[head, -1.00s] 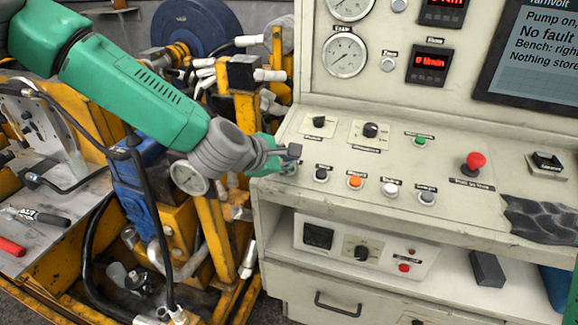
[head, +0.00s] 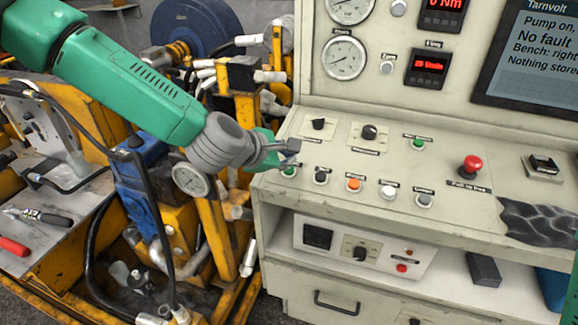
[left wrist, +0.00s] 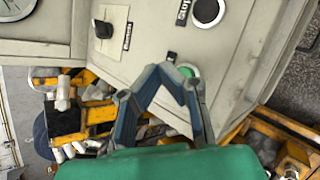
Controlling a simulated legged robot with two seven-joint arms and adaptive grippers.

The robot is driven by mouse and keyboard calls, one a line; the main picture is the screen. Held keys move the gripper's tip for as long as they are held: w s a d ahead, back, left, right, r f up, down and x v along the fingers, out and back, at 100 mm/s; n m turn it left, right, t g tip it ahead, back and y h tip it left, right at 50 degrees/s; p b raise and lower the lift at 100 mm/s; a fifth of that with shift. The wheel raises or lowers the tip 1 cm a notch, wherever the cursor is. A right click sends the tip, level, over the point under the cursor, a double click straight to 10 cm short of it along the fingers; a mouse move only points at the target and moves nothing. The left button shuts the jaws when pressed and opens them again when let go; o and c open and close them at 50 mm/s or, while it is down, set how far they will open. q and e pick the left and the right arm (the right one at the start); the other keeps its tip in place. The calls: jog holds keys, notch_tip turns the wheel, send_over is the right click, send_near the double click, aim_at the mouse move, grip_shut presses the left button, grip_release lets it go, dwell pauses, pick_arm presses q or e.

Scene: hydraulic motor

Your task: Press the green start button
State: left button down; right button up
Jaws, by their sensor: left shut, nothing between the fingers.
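The green start button (head: 289,171) is at the left end of the lower button row on the console's sloping panel. It also shows in the left wrist view (left wrist: 187,71), partly covered by a fingertip. My left gripper (head: 290,147) is shut and empty, its tips above the panel's left edge, just over and behind the button in the head view. In the left wrist view its fingers (left wrist: 168,66) meet beside the button; a small gap to it seems to show in the head view. My right gripper is not in view.
Black (head: 321,176), orange (head: 354,184) and white (head: 388,191) buttons continue the row. Another green button (head: 418,143) and two black knobs sit higher. The lower red display (head: 428,67) reads 20 l/min.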

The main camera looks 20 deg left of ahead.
pick_arm(q)
jog(key=r+p, duration=0.2)
jog(key=r, duration=0.1)
jog(key=r+p, duration=0.1)
jog(key=shift+s+r, duration=0.15)
jog(key=shift+s, duration=0.15)
dwell(0.5)
